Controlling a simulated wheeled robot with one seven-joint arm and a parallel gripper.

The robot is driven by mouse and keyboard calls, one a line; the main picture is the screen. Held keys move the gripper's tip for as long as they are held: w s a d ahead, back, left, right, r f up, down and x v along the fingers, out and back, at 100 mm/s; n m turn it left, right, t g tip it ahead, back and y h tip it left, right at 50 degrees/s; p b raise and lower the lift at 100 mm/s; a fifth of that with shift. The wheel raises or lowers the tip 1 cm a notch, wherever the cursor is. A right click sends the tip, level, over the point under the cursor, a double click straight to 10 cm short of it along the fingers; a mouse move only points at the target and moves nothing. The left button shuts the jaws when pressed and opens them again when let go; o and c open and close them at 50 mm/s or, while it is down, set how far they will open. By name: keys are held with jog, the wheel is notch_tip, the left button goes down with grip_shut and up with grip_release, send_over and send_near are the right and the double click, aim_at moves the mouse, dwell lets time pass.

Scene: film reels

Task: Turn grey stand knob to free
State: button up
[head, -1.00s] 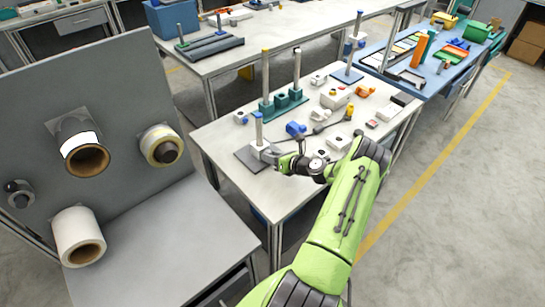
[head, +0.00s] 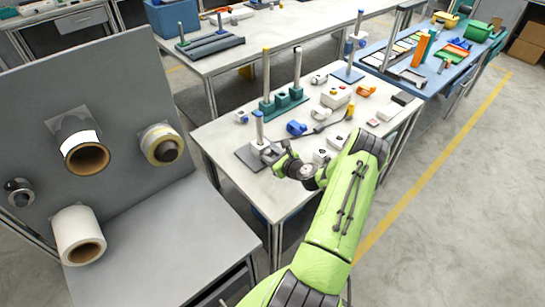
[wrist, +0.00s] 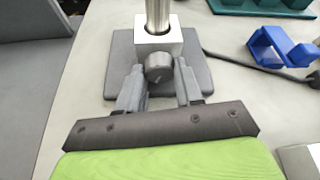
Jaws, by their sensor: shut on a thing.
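The grey stand (head: 247,158) is at the near left corner of the white table, with a dark grey base, a pale block and an upright metal post. In the wrist view its base (wrist: 195,78) lies under a silver block (wrist: 158,42) around the post. The round grey knob (wrist: 158,67) faces me at the front of that block. My gripper (wrist: 158,76) has a finger on each side of the knob and is shut on it. In the head view my gripper (head: 270,154) is at the stand, and the knob is hidden there.
A teal stand (head: 283,102) with two posts is behind. A blue clamp (head: 296,128) lies right of the grey stand; in the wrist view a cable runs past it. Several small parts cover the table's right side. A grey panel with rolls (head: 80,235) stands at left.

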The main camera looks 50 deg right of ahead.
jog(key=shift+a+f+n+h+b, duration=0.1)
jog(key=shift+n+h+b, duration=0.4)
jog(key=shift+n+b, duration=0.25)
jog(key=shift+a+f+n+h+b, duration=0.1)
jog(key=shift+n+h+b, duration=0.4)
jog(key=shift+n+b, duration=0.25)
jog(key=shift+r, duration=0.1)
jog(key=o, duration=1)
jog(key=shift+o, duration=0.2)
jog(key=shift+a, duration=0.1)
